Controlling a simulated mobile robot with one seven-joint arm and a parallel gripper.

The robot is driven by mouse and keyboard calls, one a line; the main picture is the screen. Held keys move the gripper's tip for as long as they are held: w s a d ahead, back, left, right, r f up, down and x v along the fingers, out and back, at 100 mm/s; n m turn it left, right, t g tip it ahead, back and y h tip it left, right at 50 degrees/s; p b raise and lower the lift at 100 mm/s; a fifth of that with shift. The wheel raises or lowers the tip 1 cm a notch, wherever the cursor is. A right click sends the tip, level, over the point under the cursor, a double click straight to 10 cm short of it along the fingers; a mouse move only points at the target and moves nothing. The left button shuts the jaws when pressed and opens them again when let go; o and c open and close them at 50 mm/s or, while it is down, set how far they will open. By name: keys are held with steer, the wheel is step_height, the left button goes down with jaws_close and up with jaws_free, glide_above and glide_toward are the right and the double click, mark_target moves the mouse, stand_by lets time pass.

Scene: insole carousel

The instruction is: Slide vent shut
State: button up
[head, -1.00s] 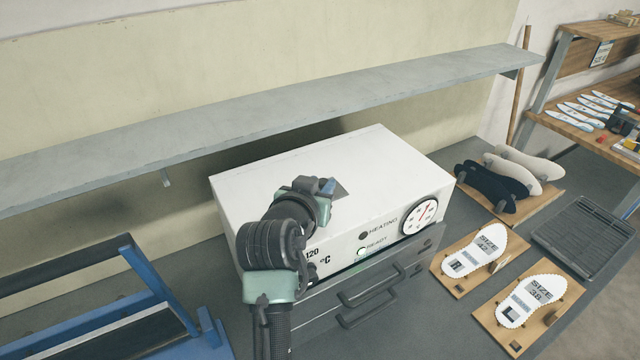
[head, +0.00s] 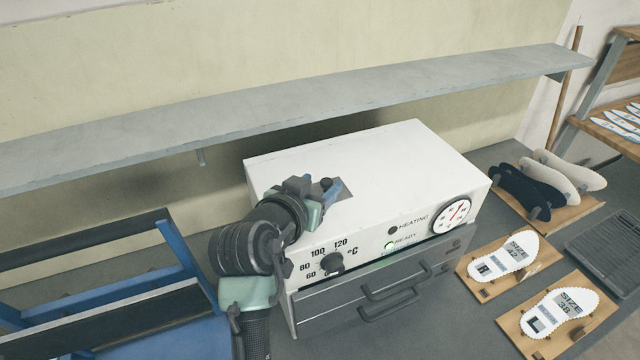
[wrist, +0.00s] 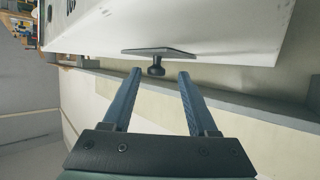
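The vent slide is a thin dark grey plate (head: 344,193) on top of the white oven (head: 400,155); the wrist view also shows the plate (wrist: 160,52). A small dark knob (wrist: 156,70) stands up from it. My gripper (head: 328,188) is over the oven top at the plate. In the wrist view my gripper (wrist: 160,73) has its two blue fingers apart, with the knob at the gap between their tips and a space on each side. The arm hides part of the plate and the oven's left top in the head view.
A grey shelf (head: 300,95) runs along the wall behind the oven. The oven front has a temperature knob (head: 332,262), a lit READY lamp (head: 390,246), a dial (head: 452,214) and drawers with handles. Insoles on wooden boards (head: 482,285) lie right; a blue frame (head: 185,260) stands left.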

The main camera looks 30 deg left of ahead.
steer(key=shift+d, duration=0.1)
steer(key=b+v, duration=0.3)
steer(key=v, duration=1)
steer(key=w+d+r+t, duration=0.3)
steer(key=d+r, duration=0.2)
steer(key=r, duration=0.4)
steer(key=w+d+r+t, duration=0.2)
steer(key=d+r+t, duration=0.15)
steer(key=r, duration=0.45)
steer(key=s+d+r+t, duration=0.2)
steer(key=d+r, duration=0.2)
steer(key=r, duration=0.2)
steer(key=s+d+r+m+t+h, duration=0.1)
steer(key=s+d+r+t, duration=0.2)
steer(key=d+r, duration=0.2)
steer(key=s+d+r+t, duration=0.2)
steer(key=d+r, duration=0.2)
steer(key=r, duration=0.2)
steer(key=shift+s+d+r+h, duration=0.2)
steer(key=shift+s+r+h, duration=0.1)
steer(key=shift+s+r, duration=0.1)
steer(key=shift+f+t, duration=0.15)
steer(key=shift+t, duration=0.1)
